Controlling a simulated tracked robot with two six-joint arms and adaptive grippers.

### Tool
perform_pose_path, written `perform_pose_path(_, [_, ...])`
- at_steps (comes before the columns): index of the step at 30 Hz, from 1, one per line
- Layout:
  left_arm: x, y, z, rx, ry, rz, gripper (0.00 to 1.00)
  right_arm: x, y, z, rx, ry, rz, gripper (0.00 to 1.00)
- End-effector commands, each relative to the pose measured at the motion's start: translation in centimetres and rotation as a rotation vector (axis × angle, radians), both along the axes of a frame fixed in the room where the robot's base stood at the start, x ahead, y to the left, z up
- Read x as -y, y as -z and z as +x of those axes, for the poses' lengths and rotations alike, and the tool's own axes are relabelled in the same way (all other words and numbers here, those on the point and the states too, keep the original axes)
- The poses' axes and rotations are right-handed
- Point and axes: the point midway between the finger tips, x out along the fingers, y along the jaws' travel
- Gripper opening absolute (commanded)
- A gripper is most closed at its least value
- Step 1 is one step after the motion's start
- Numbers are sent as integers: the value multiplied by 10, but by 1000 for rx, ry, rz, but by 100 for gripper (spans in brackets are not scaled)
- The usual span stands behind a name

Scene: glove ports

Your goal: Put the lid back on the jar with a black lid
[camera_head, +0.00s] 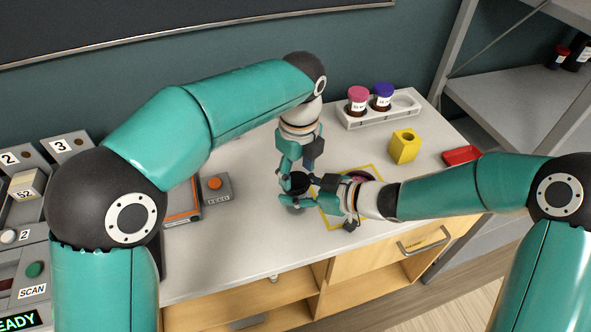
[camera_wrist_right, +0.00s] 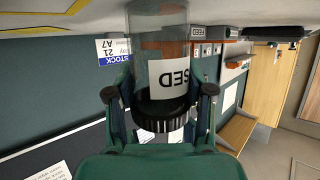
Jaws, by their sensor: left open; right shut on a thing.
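The jar is clear with a white label, partly read as "SED", and shows best in the right wrist view (camera_wrist_right: 160,45). A black ribbed lid (camera_wrist_right: 165,118) sits at its mouth in that upside-down view; I cannot tell whether it is fully seated. In the head view the lid (camera_head: 299,183) shows dark between my two grippers, and the jar is mostly hidden. My right gripper (camera_wrist_right: 160,100) is shut on the lid, reaching in from the right. My left gripper (camera_head: 294,176) comes down from above beside the lid, open.
A white rack (camera_head: 385,111) holds a pink-capped and a purple-capped jar at the back. A yellow block (camera_head: 404,146) and red tray (camera_head: 461,155) stand right. A yellow outline (camera_head: 371,166) lies behind my right gripper. A feed button box (camera_head: 216,189) stands left.

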Motion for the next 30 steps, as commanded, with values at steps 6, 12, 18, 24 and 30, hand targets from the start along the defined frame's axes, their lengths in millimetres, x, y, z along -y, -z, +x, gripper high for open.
perform_pose_path(6, [0,0,0,1,-1,1,17,0,0,0,0,0,0,0])
perform_pose_path(12, [0,0,0,1,-1,0,17,0,0,0,0,0,0,0])
perform_pose_path(18, [0,2,0,1,-1,1,17,0,0,0,0,0,0,0])
perform_pose_path(24, [0,7,1,1,-1,0,17,0,0,0,0,0,1,0])
perform_pose_path(30, [-1,14,1,0,-1,1,17,0,0,0,0,0,0,0])
